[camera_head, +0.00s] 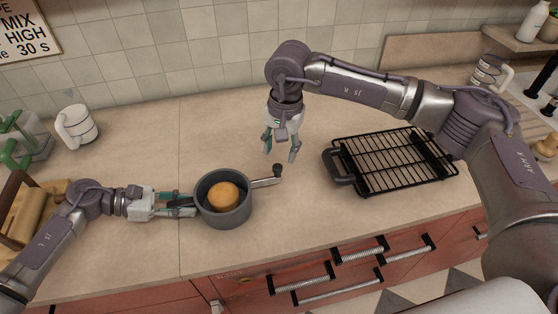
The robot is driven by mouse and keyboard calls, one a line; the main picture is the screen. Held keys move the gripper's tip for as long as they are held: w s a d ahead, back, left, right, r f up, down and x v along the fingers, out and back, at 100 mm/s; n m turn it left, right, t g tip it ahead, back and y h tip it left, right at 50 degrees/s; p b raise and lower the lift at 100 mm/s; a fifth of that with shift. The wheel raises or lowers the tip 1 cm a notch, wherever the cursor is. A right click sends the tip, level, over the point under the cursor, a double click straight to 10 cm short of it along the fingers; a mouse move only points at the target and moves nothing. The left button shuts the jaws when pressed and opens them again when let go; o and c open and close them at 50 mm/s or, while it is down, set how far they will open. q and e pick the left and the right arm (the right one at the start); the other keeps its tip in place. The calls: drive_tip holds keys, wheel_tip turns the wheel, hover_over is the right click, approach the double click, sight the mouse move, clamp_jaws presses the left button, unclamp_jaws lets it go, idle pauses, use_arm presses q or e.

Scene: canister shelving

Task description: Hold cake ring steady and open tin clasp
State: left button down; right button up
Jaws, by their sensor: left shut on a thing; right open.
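A round grey tin or cake ring (226,216) stands upright on the counter left of centre. A golden-brown round cake (223,195) sits inside it. A clasp lever (266,180) with a dark knob sticks out from its right side. My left gripper (190,205) comes in from the left and is shut on the ring's left side; its fingertips partly hide that edge. My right gripper (281,150) points down above the counter, open and empty, up from the clasp and apart from it.
A black wire cooling rack (395,162) with a handle lies on the right. A white mug (76,127) stands at the left back, near green-handled items (22,140) and a wooden block rack. The counter (150,255) is clear in front of the ring.

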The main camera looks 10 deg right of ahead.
wheel_tip(320, 180, up, 6)
drive_tip(key=shift+s+d+f, duration=0.15)
drive_tip(key=shift+f, duration=0.1)
use_arm(q)
drive_tip(key=c, duration=0.8)
unclamp_jaws()
drive_tip(key=v, duration=1.2)
drive_tip(key=o, duration=0.5)
